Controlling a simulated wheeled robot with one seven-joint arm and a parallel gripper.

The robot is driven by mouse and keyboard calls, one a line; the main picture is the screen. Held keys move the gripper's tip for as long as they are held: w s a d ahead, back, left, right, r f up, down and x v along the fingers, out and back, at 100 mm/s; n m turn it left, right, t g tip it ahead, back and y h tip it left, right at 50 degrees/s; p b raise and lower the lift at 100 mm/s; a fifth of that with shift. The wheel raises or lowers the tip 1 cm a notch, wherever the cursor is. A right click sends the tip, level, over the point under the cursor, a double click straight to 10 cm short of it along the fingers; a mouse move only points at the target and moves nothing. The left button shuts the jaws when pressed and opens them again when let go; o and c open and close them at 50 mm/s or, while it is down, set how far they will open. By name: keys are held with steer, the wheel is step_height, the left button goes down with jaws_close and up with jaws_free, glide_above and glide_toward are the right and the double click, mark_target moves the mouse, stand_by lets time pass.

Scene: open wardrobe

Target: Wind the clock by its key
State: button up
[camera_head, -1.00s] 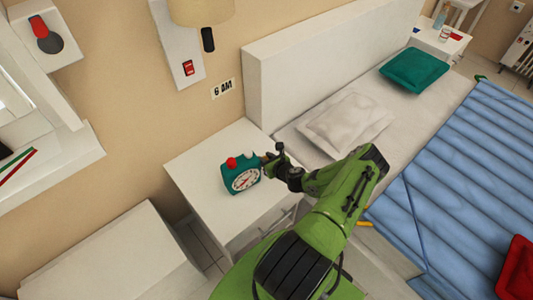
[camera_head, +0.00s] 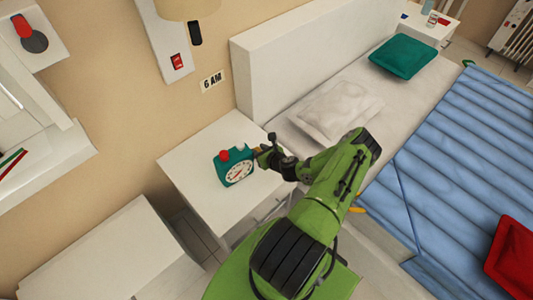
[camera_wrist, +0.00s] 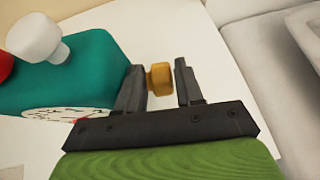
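The teal clock (camera_head: 228,172) stands on the white nightstand, with a white dial and red and white knobs on top. It also shows at the left of the wrist view (camera_wrist: 85,75). The brass-yellow key (camera_wrist: 159,80) sticks out beside the clock's right side in the wrist view. My gripper (camera_wrist: 158,66) is at that side, its two dark fingers on either side of the key. A gap shows between the key and the right finger; I cannot tell if the left finger touches it. In the head view my gripper (camera_head: 261,156) hides the key.
The white nightstand (camera_head: 190,158) has bare top around the clock. The bed's white headboard (camera_head: 290,55) and a pale pillow (camera_head: 340,108) are to the right. A lamp (camera_head: 187,8) and a "6 AM" sign (camera_head: 211,82) are on the wall above. A white cabinet (camera_head: 95,255) stands lower left.

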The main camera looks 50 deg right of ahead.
steer(key=p+v, duration=0.2)
steer(key=v, duration=1.2)
steer(key=shift+s, duration=0.3)
steer(key=shift+r, duration=0.15)
